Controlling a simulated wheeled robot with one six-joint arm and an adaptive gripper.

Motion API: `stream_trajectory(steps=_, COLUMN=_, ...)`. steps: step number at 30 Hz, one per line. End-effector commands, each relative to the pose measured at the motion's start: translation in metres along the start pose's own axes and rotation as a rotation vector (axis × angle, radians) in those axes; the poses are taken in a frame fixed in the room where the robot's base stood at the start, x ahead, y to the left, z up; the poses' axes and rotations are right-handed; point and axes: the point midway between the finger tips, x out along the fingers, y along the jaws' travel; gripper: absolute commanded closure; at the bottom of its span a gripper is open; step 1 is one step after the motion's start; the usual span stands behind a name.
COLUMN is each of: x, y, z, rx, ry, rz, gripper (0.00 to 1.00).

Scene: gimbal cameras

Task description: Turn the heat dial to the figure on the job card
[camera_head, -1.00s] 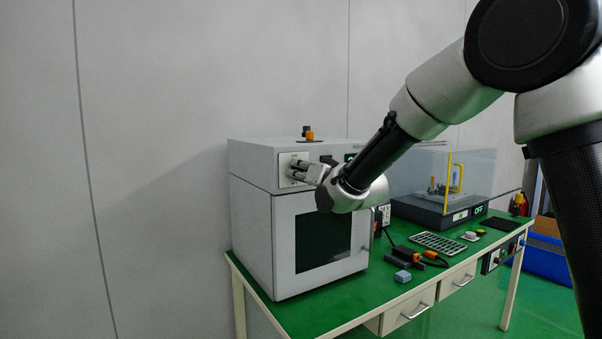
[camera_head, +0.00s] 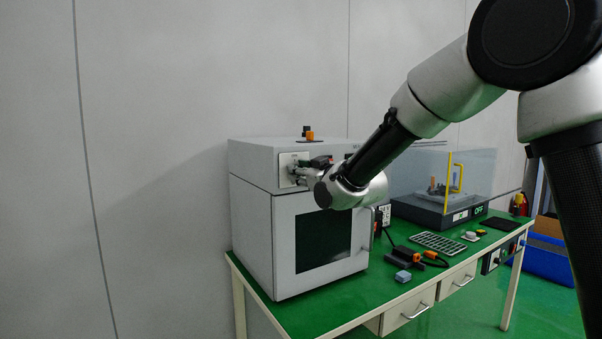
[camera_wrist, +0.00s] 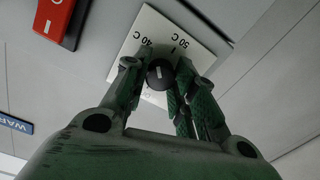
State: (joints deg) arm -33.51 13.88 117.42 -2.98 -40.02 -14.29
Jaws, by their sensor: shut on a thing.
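The heat dial is a round black knob (camera_wrist: 160,74) with a white mark, on a white scale plate (camera_wrist: 172,34) in the wrist view. My gripper (camera_wrist: 157,66) is shut on the knob, one finger on each side. In the head view my gripper (camera_head: 301,174) is at the plate (camera_head: 287,160) on the upper front of the grey oven (camera_head: 255,240), and the knob is hidden. I cannot make out a readable job card.
A red switch (camera_wrist: 54,18) and a blue label (camera_wrist: 14,123) sit near the plate. The oven stands on a green bench (camera_head: 320,314). A clear-covered device (camera_head: 440,215), a slotted tray (camera_head: 438,243) and a small blue-grey block (camera_head: 403,276) are to the right.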

Motion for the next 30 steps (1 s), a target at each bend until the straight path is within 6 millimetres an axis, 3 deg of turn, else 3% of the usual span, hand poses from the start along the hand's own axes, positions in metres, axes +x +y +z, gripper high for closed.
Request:
stream_trajectory(steps=12, x=0.0000, y=0.0001, z=-0.0009, rx=-0.235, ry=-0.006, rz=0.004, gripper=0.97)
stream_trajectory(steps=30, x=0.0000, y=-0.0002, z=-0.0008, rx=-0.288, ry=-0.007, rz=0.005, gripper=0.97)
